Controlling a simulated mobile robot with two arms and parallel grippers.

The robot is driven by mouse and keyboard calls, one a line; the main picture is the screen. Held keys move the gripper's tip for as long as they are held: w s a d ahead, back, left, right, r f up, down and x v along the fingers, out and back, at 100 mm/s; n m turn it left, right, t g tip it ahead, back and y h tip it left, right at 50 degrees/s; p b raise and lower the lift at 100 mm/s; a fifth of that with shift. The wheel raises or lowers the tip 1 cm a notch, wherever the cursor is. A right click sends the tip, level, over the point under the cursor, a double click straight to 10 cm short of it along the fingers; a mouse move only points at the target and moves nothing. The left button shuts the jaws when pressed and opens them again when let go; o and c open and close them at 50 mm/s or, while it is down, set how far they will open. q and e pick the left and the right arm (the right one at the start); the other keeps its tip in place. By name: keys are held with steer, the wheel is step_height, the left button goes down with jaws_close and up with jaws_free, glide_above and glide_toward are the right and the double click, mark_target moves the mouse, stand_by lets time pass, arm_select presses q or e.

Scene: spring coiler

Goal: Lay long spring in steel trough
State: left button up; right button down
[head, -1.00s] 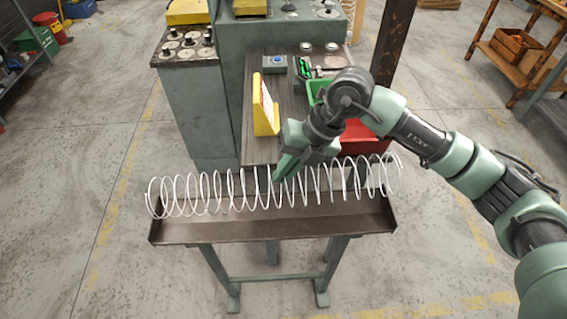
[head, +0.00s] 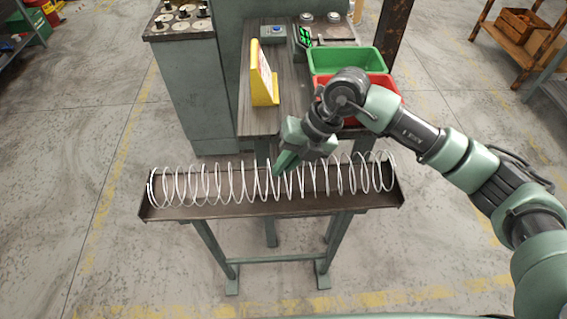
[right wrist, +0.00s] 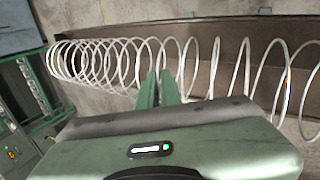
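The long spring (head: 208,188), a loose pale wire coil, lies lengthwise along the steel trough (head: 270,208), a dark channel on green legs. In the head view its ends fall within the trough's length, and its coils rise above the back wall. I cannot tell whether the coils rest on the trough floor. My right gripper (head: 279,170) is at the middle of the spring, its fingers closed together among the coils; they also show in the right wrist view (right wrist: 160,76). The wire between the fingertips is mostly hidden. My left gripper is out of view.
Behind the trough is a bench (head: 258,120) with a yellow sign stand (head: 264,84). A green bin (head: 345,61) and a red bin (head: 385,84) stand close behind my right forearm. The floor in front of the trough is clear.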

steer(key=c, duration=1.5)
jaws_free()
steer(key=shift+c, duration=0.2)
steer(key=shift+r, duration=0.1)
steer(key=b+v, duration=0.1)
steer(key=v, duration=0.6)
steer(key=shift+d+r, duration=0.2)
steer(key=shift+r, duration=0.1)
